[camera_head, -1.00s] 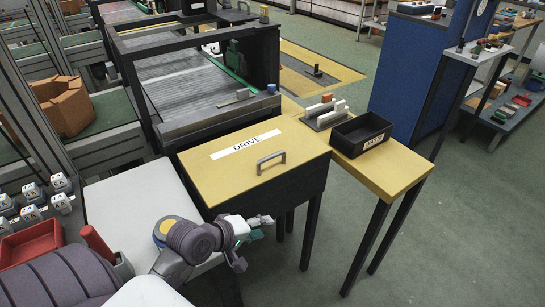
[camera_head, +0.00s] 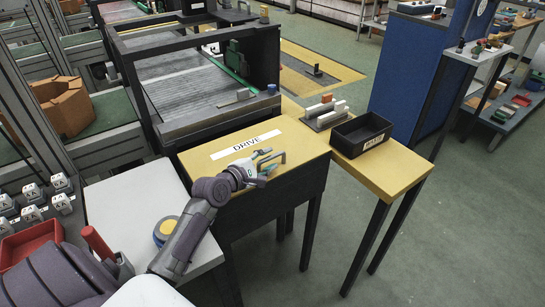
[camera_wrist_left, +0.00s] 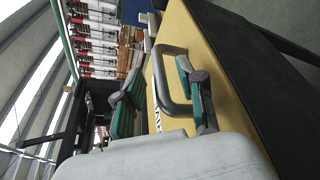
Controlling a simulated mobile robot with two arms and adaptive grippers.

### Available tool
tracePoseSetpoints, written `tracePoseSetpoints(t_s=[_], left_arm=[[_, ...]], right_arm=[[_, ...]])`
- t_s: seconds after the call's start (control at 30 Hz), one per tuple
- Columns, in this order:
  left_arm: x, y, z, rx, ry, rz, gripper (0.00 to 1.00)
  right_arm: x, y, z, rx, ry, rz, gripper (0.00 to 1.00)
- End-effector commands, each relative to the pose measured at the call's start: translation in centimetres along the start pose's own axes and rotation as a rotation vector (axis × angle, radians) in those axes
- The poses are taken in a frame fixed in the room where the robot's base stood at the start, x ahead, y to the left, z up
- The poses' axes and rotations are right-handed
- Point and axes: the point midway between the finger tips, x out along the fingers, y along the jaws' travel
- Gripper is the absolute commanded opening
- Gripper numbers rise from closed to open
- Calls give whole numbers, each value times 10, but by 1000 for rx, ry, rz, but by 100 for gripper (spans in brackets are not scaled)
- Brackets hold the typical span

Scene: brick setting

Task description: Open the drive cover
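The drive cover (camera_head: 215,165) is a yellow lid with a white DRIVE label, lying closed on its black box. In the left wrist view its yellow top (camera_wrist_left: 208,60) runs diagonally. A grey bar handle (camera_wrist_left: 159,82) stands up from the lid. My left gripper (camera_head: 268,164) is over the lid at the handle and partly hides it in the head view. In the left wrist view my left gripper (camera_wrist_left: 163,72) is open, with teal-padded fingers on either side of the handle. I cannot tell whether a finger touches it. My right gripper is not in view.
A black bin (camera_head: 361,132) and a rack of small blocks (camera_head: 325,114) stand on the yellow side table right of the cover. A conveyor frame (camera_head: 200,125) rises behind it. A white worktop (camera_head: 130,205) lies to the left. Floor to the right is clear.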

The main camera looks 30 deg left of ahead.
Motion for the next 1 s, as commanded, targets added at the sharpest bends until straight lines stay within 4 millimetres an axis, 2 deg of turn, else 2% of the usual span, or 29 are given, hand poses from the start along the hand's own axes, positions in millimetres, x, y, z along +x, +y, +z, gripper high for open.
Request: tracePoseSetpoints(t_s=[0.1, 0.2, 0.53, 0.57, 0.8, 1.0], left_arm=[[16, 0, 0, 1, 0, 0, 39], [24, 0, 0, 2, 0, 1, 39], [27, 0, 0, 2, 1, -1, 39], [27, 0, 0, 2, 1, -1, 38], [27, 0, 0, 2, 1, -1, 0], [27, 0, 0, 2, 1, -1, 0]], right_arm=[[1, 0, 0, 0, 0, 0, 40], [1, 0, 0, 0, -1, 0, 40], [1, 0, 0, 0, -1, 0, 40], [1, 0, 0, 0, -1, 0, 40], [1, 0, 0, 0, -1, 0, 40], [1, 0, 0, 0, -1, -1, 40]])
